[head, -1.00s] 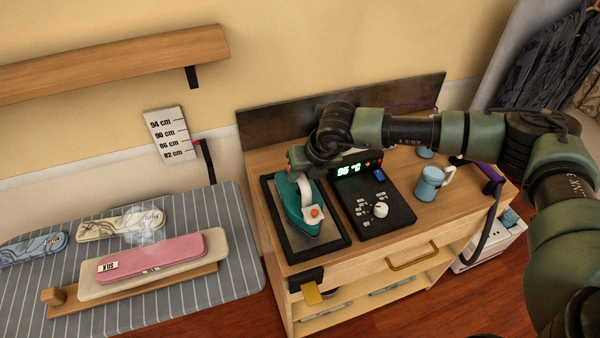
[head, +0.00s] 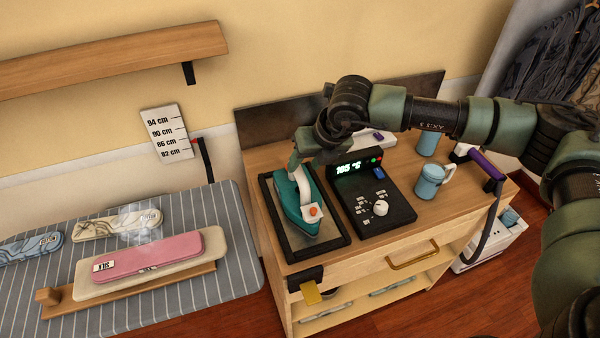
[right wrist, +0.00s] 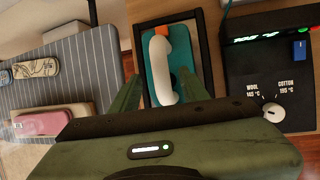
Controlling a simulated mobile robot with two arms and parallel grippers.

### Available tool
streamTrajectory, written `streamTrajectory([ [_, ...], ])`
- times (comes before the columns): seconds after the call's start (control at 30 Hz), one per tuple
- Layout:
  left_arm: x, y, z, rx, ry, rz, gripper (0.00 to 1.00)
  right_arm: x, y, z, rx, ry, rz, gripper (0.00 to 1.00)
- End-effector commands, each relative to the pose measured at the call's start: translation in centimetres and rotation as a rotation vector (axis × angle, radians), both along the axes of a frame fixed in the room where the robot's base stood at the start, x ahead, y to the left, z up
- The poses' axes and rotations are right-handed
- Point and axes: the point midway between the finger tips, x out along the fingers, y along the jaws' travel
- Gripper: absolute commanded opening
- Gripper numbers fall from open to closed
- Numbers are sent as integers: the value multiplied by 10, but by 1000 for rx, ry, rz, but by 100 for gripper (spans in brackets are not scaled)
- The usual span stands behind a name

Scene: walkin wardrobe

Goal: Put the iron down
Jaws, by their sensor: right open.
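The teal iron (head: 313,212) with a white handle (head: 302,185) rests on the metal plate of a black-framed iron rest (head: 341,240) on the wooden cabinet. In the right wrist view, the iron (right wrist: 183,62) lies between and beyond my spread green fingers. My right gripper (head: 299,164) is open at the far end of the iron, by the handle; it also shows in the right wrist view (right wrist: 160,92). The fingers look clear of the handle. My left gripper is not in view.
A black control panel (head: 372,208) with a lit temperature display stands right of the rest. Blue mugs (head: 429,182) stand farther right. A striped ironing board (head: 235,265) at left carries a pink-covered sleeve board (head: 150,255). A wooden shelf (head: 110,60) hangs above.

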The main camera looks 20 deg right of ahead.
Motion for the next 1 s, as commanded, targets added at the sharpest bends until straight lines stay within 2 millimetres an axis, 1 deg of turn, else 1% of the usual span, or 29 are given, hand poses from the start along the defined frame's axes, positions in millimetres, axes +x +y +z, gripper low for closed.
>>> streamTrajectory([
  [0.03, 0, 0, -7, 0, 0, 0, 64, -4, -3, 8, 0, -4, 1, 45],
  [0.2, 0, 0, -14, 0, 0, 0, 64, -16, -9, 37, -1, -3, 0, 45],
  [0.3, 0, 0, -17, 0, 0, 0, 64, -21, -11, 49, 0, -1, 1, 45],
  [0.4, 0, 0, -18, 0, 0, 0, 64, -24, -13, 56, -1, 1, 1, 45],
  [0.53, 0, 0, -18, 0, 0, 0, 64, -26, -13, 59, -1, 1, 1, 45],
  [0.9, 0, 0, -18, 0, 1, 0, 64, -26, -13, 58, 0, 2, 1, 45],
  [0.97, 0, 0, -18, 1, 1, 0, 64, -27, -9, 57, 10, 5, 10, 45],
  [1.0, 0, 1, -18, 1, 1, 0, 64, -29, -2, 55, 28, 8, 25, 45],
])
